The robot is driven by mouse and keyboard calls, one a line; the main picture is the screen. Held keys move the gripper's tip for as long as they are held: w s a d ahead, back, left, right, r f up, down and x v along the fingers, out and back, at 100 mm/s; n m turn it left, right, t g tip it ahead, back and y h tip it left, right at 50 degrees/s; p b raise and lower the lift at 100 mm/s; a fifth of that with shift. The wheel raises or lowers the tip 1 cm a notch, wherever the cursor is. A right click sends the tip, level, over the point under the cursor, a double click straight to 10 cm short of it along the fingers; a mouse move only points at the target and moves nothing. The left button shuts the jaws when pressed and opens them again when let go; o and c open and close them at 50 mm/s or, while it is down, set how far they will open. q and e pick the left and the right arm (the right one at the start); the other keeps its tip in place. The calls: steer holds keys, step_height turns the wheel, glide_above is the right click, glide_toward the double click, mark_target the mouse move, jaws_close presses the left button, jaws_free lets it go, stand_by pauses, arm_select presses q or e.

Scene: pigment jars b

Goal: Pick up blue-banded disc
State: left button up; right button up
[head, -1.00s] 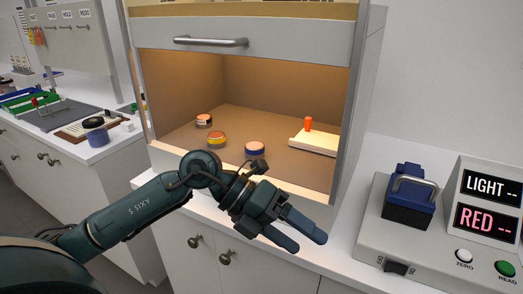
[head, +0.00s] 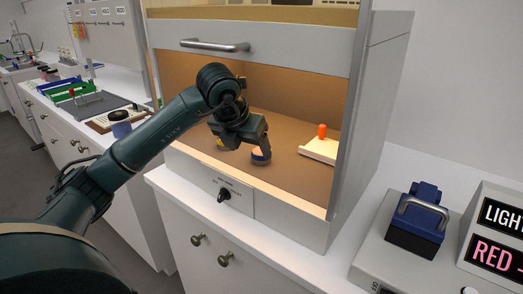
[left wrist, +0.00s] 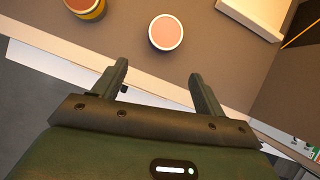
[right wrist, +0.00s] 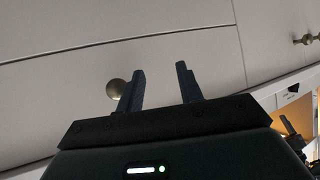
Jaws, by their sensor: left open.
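The blue-banded disc (head: 261,156) stands on the brown floor of the lit hood, with a pinkish top and a dark blue band low on its side. My left gripper (head: 246,146) is at the hood opening, just beside and above it, and partly covers it. In the left wrist view the disc (left wrist: 165,33) lies beyond the open fingertips (left wrist: 158,70), roughly in line with the gap and not between them. My right gripper (right wrist: 160,70) is open and empty, facing white cabinet fronts.
A yellow-banded disc (left wrist: 88,8) stands to the left, mostly hidden by my arm in the head view. The raised hood sash (head: 270,45) is overhead; the hood's front sill (head: 270,195) is below.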

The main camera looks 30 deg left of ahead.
mark_target(260, 152)
arm_select(q)
steer(key=w, duration=0.3)
steer(key=shift+w+a+p, duration=0.2)
steer(key=shift+p, duration=0.15)
steer(key=x, duration=0.5)
steer(key=shift+w+p, duration=0.15)
steer(key=shift+p, duration=0.2)
steer(key=c, duration=1.1)
steer(key=shift+c, duration=0.2)
steer(key=shift+r, duration=0.1)
